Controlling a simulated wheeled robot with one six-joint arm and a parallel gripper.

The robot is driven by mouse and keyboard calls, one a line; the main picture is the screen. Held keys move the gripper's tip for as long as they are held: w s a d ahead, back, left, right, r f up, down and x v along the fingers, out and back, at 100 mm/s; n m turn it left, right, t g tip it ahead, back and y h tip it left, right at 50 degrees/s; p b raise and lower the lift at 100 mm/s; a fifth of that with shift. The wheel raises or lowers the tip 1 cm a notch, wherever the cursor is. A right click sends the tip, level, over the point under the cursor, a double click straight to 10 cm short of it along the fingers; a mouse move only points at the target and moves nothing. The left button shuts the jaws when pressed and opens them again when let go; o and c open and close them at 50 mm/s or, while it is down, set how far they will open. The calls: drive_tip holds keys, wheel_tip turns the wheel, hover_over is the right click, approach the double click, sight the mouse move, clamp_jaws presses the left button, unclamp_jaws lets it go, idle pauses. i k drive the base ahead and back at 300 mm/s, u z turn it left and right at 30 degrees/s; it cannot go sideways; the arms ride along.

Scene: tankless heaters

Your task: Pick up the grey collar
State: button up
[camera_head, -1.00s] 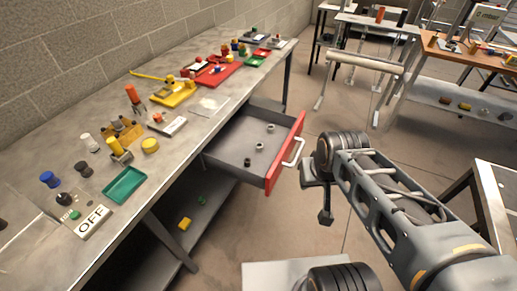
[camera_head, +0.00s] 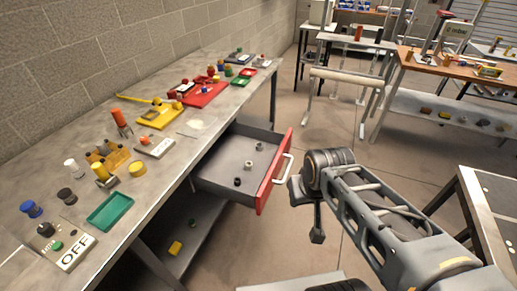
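Several small ring-like pieces lie in the open grey drawer with a red front (camera_head: 273,172). A light grey collar (camera_head: 259,146) lies toward the back, another grey ring (camera_head: 248,164) lies near the middle, and a black one (camera_head: 237,181) lies nearer. I cannot tell for sure which one is the task's grey collar. My gripper (camera_head: 317,236) hangs below my wrist, to the right of the drawer front and outside the drawer. It is apart from the pieces. Its fingers are small and dark, so their opening does not show.
The long grey workbench (camera_head: 195,140) carries a green tray (camera_head: 110,212), an OFF sign (camera_head: 75,253), a yellow tray (camera_head: 160,117) and a red tray (camera_head: 203,95). A yellow block (camera_head: 175,248) lies on the lower shelf. The floor between the bench and the right-hand tables is open.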

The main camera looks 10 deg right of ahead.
sight(258, 145)
drive_tip(key=z, duration=1.4)
drive_tip(key=i, duration=2.1)
drive_tip(key=u, duration=4.65)
drive_tip(key=i, duration=0.5)
drive_tip(key=z, duration=0.05)
